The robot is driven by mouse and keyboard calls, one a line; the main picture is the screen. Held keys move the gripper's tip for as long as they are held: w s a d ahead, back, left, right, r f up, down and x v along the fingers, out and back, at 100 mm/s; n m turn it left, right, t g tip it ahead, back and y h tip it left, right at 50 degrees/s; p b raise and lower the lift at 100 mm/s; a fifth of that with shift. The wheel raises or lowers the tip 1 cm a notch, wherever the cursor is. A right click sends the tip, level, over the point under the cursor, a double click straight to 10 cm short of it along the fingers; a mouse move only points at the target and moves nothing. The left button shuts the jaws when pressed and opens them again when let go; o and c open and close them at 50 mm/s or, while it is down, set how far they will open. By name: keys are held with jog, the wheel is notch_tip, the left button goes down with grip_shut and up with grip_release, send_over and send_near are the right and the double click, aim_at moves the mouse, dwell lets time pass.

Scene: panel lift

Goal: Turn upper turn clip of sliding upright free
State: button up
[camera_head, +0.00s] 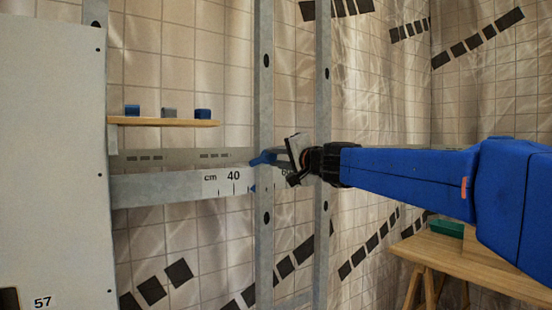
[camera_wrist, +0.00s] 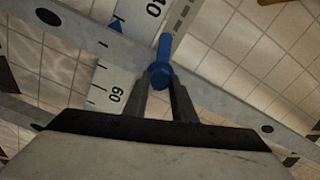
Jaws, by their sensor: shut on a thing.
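The sliding upright (camera_head: 264,105) is a grey metal post with dark holes. It crosses the ruled rail (camera_head: 180,187), and it also runs diagonally through the wrist view (camera_wrist: 215,92). The blue turn clip (camera_head: 262,158) sits on the upright at the rail's upper edge, lying nearly crosswise to the post with a slight tilt. In the wrist view the clip (camera_wrist: 164,53) has a round hub and a lever pointing up the picture. My gripper (camera_wrist: 163,90) is shut on the clip at its hub end. The fingertips partly hide the hub.
A second grey upright (camera_head: 323,90) stands just right, behind my gripper. A white panel (camera_head: 52,150) fills the left. A wooden shelf (camera_head: 165,122) carries small blue and grey blocks. A wooden table (camera_head: 470,262) with a green block (camera_head: 446,228) stands lower right, under my arm.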

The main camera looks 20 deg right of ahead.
jog(key=m, duration=0.5)
jog(key=shift+f+m, duration=0.15)
jog(key=shift+m, duration=2.35)
jog(key=shift+f, duration=0.1)
jog(key=o, duration=1.1)
jog(key=v, duration=1.7)
jog(key=shift+s, duration=0.2)
